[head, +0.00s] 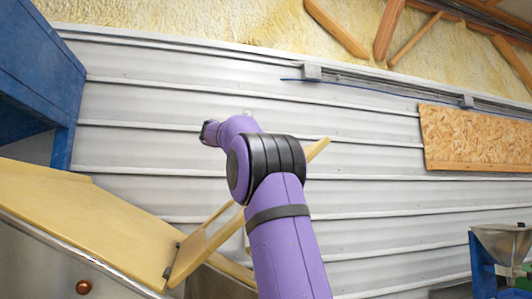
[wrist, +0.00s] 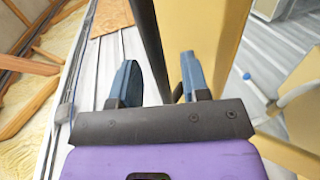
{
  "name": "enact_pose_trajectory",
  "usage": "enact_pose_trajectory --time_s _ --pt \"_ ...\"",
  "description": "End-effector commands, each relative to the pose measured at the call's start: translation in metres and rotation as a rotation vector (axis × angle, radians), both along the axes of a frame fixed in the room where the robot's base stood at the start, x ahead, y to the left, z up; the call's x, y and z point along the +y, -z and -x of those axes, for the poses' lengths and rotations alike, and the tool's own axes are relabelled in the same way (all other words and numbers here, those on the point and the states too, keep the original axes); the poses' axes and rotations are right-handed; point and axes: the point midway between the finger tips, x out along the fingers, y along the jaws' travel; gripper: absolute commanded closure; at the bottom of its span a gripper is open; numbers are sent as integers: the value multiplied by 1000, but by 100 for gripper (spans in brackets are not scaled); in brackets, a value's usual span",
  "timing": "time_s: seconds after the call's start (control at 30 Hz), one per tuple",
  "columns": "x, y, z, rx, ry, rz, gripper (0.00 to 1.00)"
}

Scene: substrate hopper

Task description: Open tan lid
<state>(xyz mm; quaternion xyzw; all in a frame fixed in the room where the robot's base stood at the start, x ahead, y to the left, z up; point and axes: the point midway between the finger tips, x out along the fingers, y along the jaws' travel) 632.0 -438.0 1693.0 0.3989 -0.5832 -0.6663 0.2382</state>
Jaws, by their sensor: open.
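The tan lid (head: 205,245) stands raised and tilted in the head view, sloping up to the right from its low hinged end beside the hopper. My arm crosses in front of its middle, and its upper end shows past the arm. In the wrist view, a large tan panel that looks like the lid (wrist: 205,30) stands at the right of the fingers. My gripper (wrist: 157,72) is open, with its two blue-grey fingers apart. A dark bar runs lengthwise through the gap between them; I cannot tell whether either finger touches it. The gripper is hidden in the head view.
A fixed tan sloping panel (head: 75,220) with a metal edge is at the left. A blue metal frame (head: 40,75) rises above it. A corrugated wall (head: 380,220) stands behind. A blue-framed metal funnel (head: 502,245) is at the far right.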

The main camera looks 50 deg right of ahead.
Motion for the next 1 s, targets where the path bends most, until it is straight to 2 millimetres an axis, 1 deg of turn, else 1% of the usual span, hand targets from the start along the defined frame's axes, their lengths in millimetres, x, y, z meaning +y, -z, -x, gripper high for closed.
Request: enact_pose_trajectory --time_s 0.17,0.4,0.6,0.8,1.0 --pt "11 -4 -9 -1 -1 1 58" --pt "46 -15 -34 -2 -2 2 58" --pt "71 -22 -53 -1 -2 2 58" --pt "84 -27 -61 0 -2 0 58" --pt "85 -27 -62 0 0 0 58"
